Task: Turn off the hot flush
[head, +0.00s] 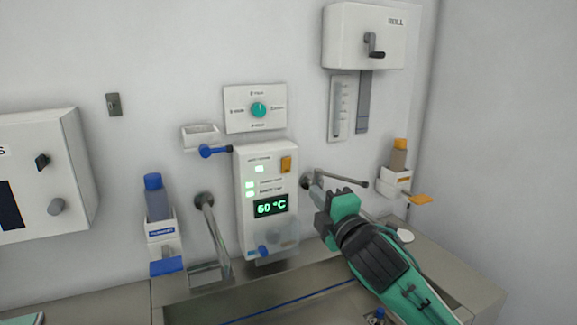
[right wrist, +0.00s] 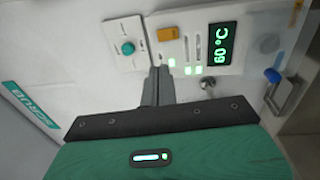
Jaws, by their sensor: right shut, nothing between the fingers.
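A white control panel (head: 265,225) hangs on the wall, with a green "60 °C" display (head: 271,207), lit indicators, an orange button (head: 286,164) at its top right and a blue knob (head: 263,251) near its bottom. The right wrist view shows the orange button (right wrist: 168,34) and the display (right wrist: 222,44) turned sideways. My right gripper (head: 318,182) is shut and empty, to the right of the panel. In the right wrist view its fingertips (right wrist: 160,72) appear just below the orange button; I cannot tell whether they touch anything. My left gripper is not in view.
A dial box (head: 258,109) with a teal knob is above the panel. A blue-tipped lever (head: 213,152) and a spout (head: 208,225) stick out left of it. A grey lever (head: 350,181) is close to my right gripper. Bottle dispensers (head: 158,215) (head: 398,178) flank the basin.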

